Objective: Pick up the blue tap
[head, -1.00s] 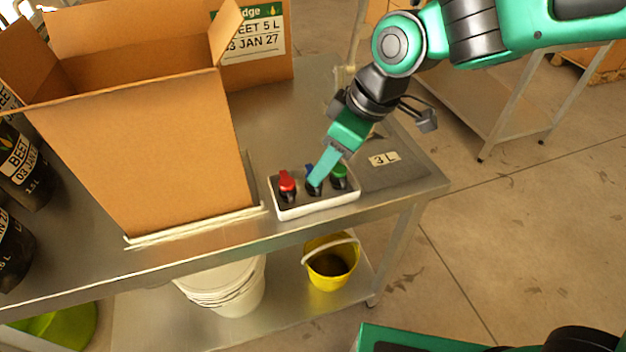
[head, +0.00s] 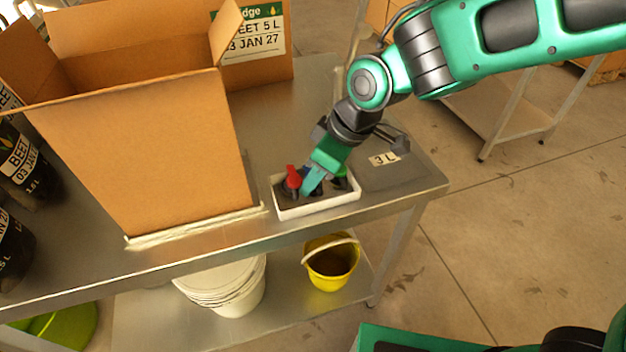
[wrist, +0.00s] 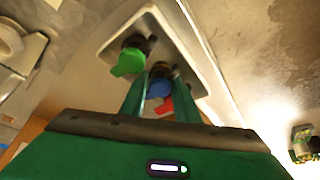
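The blue tap (wrist: 159,87) sits in a white tray (head: 318,207) between the red and green taps. In the wrist view its blue handle is between my gripper's two fingers (wrist: 160,92), with a finger on each side; contact is not clear. In the head view my gripper (head: 312,188) points down into the tray and hides most of the blue tap. The green tap (wrist: 130,62) is left of the fingers in the wrist view. The red tap (head: 293,180) stands close beside the fingers in the head view; part of it (wrist: 165,106) shows between them in the wrist view.
A large open cardboard box (head: 150,150) stands left of the tray on the steel table (head: 205,250). Dark bottles (head: 22,165) stand far left. A yellow bucket (head: 331,268) is on the lower shelf.

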